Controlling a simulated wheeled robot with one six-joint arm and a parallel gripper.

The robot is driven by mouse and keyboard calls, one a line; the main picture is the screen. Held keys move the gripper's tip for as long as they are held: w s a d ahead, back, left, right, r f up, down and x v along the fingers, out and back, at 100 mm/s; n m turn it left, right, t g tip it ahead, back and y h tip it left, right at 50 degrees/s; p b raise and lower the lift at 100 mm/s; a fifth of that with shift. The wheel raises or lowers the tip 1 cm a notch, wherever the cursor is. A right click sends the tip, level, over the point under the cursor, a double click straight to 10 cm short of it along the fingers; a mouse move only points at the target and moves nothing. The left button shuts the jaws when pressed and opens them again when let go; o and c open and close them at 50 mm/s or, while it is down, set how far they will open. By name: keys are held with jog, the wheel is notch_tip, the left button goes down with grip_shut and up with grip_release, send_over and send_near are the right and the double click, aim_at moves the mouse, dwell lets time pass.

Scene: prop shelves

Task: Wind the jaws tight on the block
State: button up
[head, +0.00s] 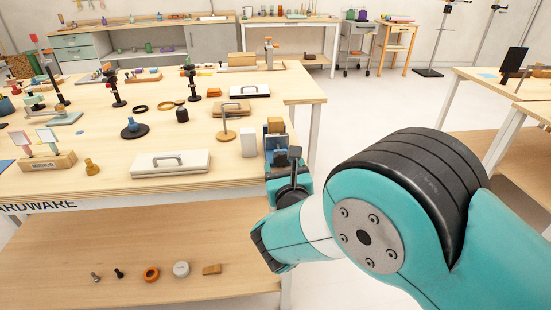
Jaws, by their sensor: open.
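A small orange-brown block (275,125) sits upright in the top of a blue-grey vise (275,145) at the right front corner of the wooden table. The vise looks like the one with the jaws; its lower part and any handle are hidden behind my gripper. My gripper (294,158) is open at the table's corner, just in front of the vise and overlapping it in view. I cannot tell whether it touches the vise. Only one dark finger shows clearly.
A white block (248,142) stands just left of the vise. The lower shelf (130,240) holds small parts. Clear floor (370,110) lies right of the table.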

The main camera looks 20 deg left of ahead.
jog(key=shift+w+a, duration=0.3)
jog(key=shift+w, duration=0.15)
jog(key=shift+a, duration=0.1)
jog(key=shift+a, duration=0.1)
jog(key=c, duration=0.9)
jog(key=shift+s+f+m+b, duration=0.1)
jog(key=shift+m+b, duration=0.3)
jog(key=shift+m, duration=1.2)
jog(key=o, duration=0.9)
